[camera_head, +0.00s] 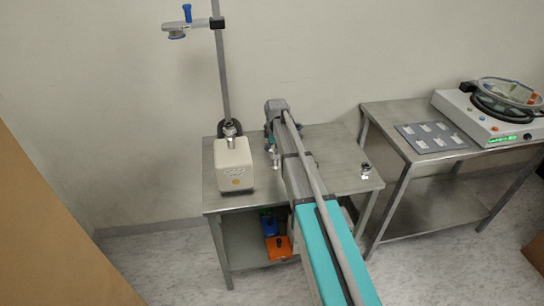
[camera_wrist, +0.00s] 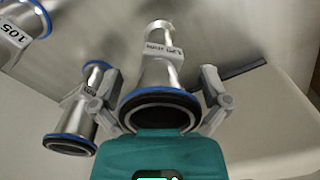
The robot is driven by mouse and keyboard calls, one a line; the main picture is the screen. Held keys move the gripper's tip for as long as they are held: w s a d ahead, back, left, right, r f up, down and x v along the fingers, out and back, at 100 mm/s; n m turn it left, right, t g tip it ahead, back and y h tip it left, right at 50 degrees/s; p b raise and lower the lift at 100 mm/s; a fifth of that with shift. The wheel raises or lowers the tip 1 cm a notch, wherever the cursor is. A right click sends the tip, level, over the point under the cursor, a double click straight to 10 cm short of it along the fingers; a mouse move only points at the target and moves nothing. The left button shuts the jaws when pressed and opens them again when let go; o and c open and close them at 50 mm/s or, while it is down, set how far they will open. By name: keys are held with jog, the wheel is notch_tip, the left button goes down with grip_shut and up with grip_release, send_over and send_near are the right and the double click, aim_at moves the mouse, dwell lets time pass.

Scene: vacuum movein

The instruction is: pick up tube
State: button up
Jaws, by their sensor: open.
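In the wrist view a metal tube (camera_wrist: 158,72) with a printed label and a wide blue-and-black rimmed end lies between the two fingers of my gripper (camera_wrist: 160,78). The fingers are spread, one on each side of it, and I cannot tell whether either touches it. A second metal tube (camera_wrist: 74,115) with blue rims is just outside the left finger. A third metal piece (camera_wrist: 22,22), labelled 105, is at the top left. In the head view my arm reaches over the metal table (camera_head: 335,150) and largely hides the gripper and the tubes.
A white box (camera_head: 234,168) with a metal fitting on top stands at the table's left, before a pole stand (camera_head: 222,75). A small metal fitting (camera_head: 366,171) sits at the right edge. A second table (camera_head: 400,108) holds a flat panel (camera_head: 432,136) and a white device (camera_head: 480,120).

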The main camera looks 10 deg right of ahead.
dwell(0.4)
jog(key=c, duration=1.1)
